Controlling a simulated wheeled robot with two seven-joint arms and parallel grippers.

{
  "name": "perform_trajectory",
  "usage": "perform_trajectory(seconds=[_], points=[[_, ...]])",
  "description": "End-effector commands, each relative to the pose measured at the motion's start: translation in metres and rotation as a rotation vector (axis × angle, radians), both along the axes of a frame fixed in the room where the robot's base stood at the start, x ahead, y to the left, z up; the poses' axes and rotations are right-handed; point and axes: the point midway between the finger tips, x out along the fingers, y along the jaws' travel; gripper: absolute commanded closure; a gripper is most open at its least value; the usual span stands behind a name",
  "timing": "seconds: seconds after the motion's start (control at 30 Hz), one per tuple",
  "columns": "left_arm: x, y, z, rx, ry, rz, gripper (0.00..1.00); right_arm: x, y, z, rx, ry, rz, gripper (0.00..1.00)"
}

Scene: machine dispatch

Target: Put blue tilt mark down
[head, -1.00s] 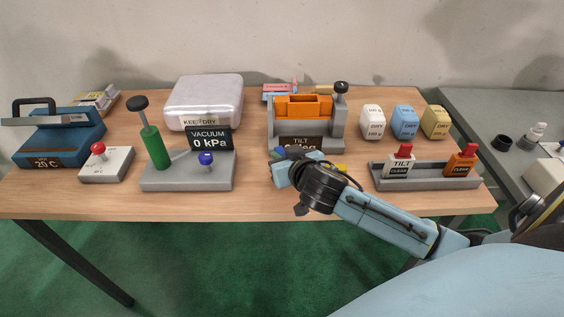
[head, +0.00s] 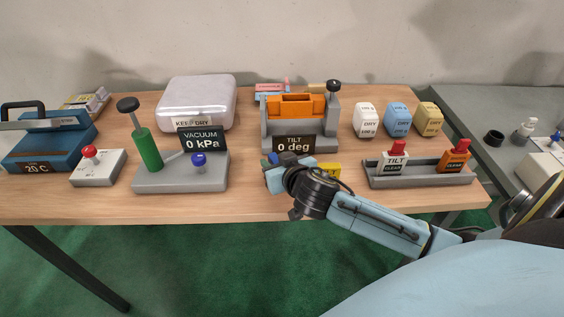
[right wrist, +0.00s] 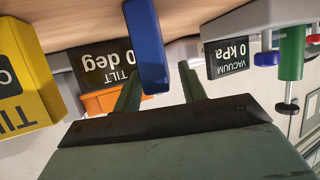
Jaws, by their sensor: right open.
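The blue tilt mark (right wrist: 147,45) is a blue block, seen in the right wrist view between my right gripper's fingers with a gap on each side. Its top end in that view meets the wooden tabletop. In the head view only a bit of blue (head: 273,158) shows at the gripper. My right gripper (head: 271,166) is open, low over the table's front in front of the tilt stand (head: 331,130), whose sign reads 0 deg. The yellow tilt mark (head: 330,170) stands right of the gripper; it also shows in the right wrist view (right wrist: 30,80). My left gripper is not in view.
The vacuum stand (head: 180,182) with its green pump is to the left. A grey tray (head: 425,180) with white and orange red-topped blocks is to the right. White, blue and yellow DRY blocks stand behind it. The table's front edge is close to the gripper.

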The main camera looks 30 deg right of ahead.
Motion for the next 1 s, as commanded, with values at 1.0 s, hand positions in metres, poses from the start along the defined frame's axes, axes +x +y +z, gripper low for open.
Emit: perform_trajectory(seconds=[1.0], points=[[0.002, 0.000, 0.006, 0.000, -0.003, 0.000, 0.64, -0.110, 0.017, 0.047, 0.000, -0.001, 0.000, 0.59]])
